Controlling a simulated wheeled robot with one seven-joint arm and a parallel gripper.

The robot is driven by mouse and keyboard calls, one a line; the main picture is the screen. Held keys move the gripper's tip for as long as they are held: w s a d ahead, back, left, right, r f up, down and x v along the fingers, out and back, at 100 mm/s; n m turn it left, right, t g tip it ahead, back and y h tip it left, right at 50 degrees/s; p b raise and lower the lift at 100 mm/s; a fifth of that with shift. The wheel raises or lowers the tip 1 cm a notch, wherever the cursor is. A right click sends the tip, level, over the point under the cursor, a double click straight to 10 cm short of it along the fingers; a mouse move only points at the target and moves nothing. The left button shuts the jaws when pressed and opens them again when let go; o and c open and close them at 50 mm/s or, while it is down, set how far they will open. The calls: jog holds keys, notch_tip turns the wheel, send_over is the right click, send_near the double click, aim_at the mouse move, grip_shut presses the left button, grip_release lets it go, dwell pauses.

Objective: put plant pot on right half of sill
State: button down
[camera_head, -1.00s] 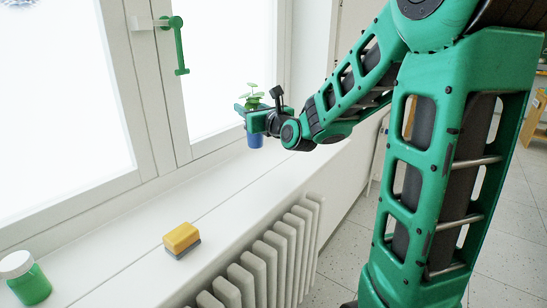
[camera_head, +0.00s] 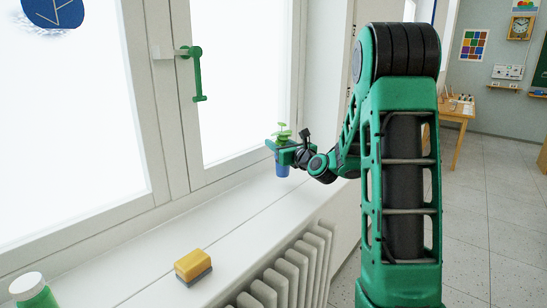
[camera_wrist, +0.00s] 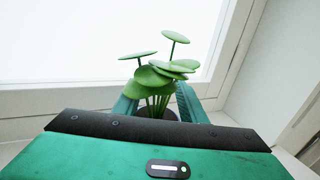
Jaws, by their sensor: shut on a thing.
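The plant pot (camera_head: 282,170) is blue with a small green plant in it. My gripper (camera_head: 280,152) is shut on it and holds it upright near the far right end of the white window sill (camera_head: 222,224). I cannot tell whether the pot's base touches the sill. In the wrist view the round green leaves (camera_wrist: 160,75) rise between the two fingers (camera_wrist: 158,108), and the pot itself is mostly hidden behind my gripper's body.
A yellow sponge (camera_head: 193,264) with a grey base lies on the sill's front part. A green jar with a white lid (camera_head: 33,292) stands at the near left. A green window handle (camera_head: 197,75) hangs above the sill. A radiator (camera_head: 300,265) is below the sill's edge.

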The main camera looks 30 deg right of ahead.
jog(key=shift+f, duration=2)
jog(key=shift+d, duration=0.1)
jog(key=c, duration=1.1)
grip_release()
jog(key=shift+w+f, duration=0.1)
jog(key=shift+f, duration=0.05)
jog(key=s, duration=1.2)
jog(key=shift+a, duration=0.3)
